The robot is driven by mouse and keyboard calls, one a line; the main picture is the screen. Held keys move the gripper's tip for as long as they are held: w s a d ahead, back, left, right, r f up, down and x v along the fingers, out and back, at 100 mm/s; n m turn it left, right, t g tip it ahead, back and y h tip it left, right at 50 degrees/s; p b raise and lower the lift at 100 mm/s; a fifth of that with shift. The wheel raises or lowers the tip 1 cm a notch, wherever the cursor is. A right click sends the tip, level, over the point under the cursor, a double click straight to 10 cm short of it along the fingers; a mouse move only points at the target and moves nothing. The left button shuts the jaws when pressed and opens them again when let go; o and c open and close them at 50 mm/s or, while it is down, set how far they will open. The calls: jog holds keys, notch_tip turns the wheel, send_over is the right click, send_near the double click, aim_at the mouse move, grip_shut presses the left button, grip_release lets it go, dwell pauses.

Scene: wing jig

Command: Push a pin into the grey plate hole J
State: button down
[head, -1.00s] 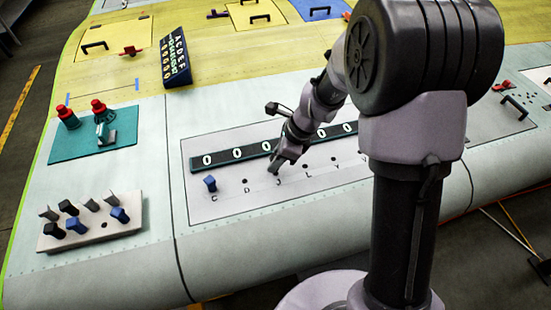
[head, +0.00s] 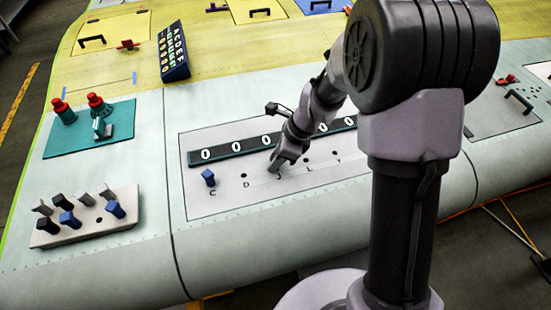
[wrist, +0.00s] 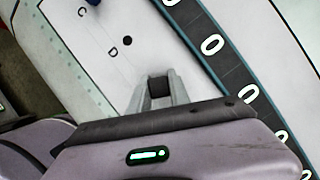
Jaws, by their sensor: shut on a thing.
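The grey plate (head: 225,205) carries a row of lettered holes. A blue pin (head: 208,178) stands at hole C; its edge also shows at the top of the wrist view (wrist: 93,3). Hole D (head: 243,175) is empty and shows as a dark dot in the wrist view (wrist: 127,41). My gripper (head: 275,167) is low over the plate at the letter J, right of hole D. In the wrist view my gripper (wrist: 160,90) is shut on a dark pin (wrist: 158,86). Hole J is hidden by the gripper, so I cannot tell how deep the pin sits.
A dark strip with white zeros (head: 225,152) lies behind the holes. A pale rack (head: 70,236) with several grey, black and blue pins is at left. A teal mat (head: 65,145) with red-topped items lies behind it. A letter board (head: 174,52) stands farther back.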

jog(key=c, duration=1.1)
grip_release()
jog(key=p+v, duration=0.4)
jog(key=v, duration=1.3)
jog(key=shift+s+d+r, duration=0.15)
jog(key=shift+d, duration=0.05)
jog(key=shift+r, duration=0.15)
